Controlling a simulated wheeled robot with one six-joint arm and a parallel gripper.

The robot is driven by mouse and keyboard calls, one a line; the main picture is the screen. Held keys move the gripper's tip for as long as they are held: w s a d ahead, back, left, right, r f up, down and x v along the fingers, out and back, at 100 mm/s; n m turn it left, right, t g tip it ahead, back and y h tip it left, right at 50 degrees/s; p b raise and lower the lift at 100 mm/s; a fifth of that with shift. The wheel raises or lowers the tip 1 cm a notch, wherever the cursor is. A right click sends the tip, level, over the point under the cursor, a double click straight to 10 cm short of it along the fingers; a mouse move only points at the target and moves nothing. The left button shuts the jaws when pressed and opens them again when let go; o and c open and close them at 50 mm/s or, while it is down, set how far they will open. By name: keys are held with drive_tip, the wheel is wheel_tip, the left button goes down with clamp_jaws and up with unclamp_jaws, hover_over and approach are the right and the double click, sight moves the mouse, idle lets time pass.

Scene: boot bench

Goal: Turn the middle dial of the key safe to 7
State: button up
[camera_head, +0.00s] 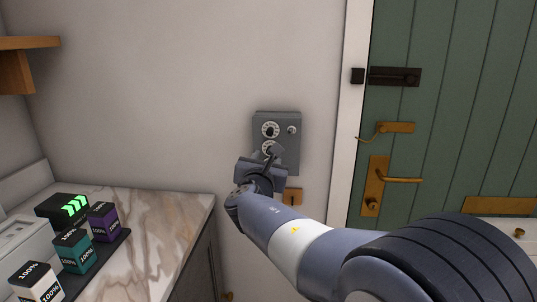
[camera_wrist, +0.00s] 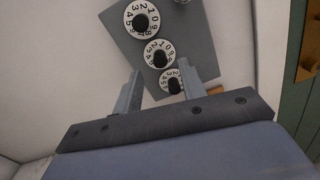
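The grey key safe (camera_head: 290,152) hangs on the wall beside the door frame. In the wrist view its plate (camera_wrist: 192,38) looks tilted and carries three white numbered dials with black knobs. The top dial (camera_wrist: 142,20) is clear. The middle dial (camera_wrist: 157,54) and bottom dial (camera_wrist: 173,82) lie in line with the gap between my fingers. My gripper (camera_wrist: 160,68) is open, fingers wide apart, with nothing visibly held. In the head view my gripper (camera_head: 268,158) covers the lower safe and part of the middle dial (camera_head: 268,148). I cannot read the dial settings.
A green door (camera_head: 440,100) with brass handles and a dark bolt (camera_head: 394,76) stands right of the safe. A small wooden block (camera_head: 293,197) is on the wall below it. A marble counter (camera_head: 160,225) with several small boxes is at left. The wall left of the safe is bare.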

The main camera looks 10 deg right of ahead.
drive_tip(key=shift+x, duration=1.6)
clamp_jaws()
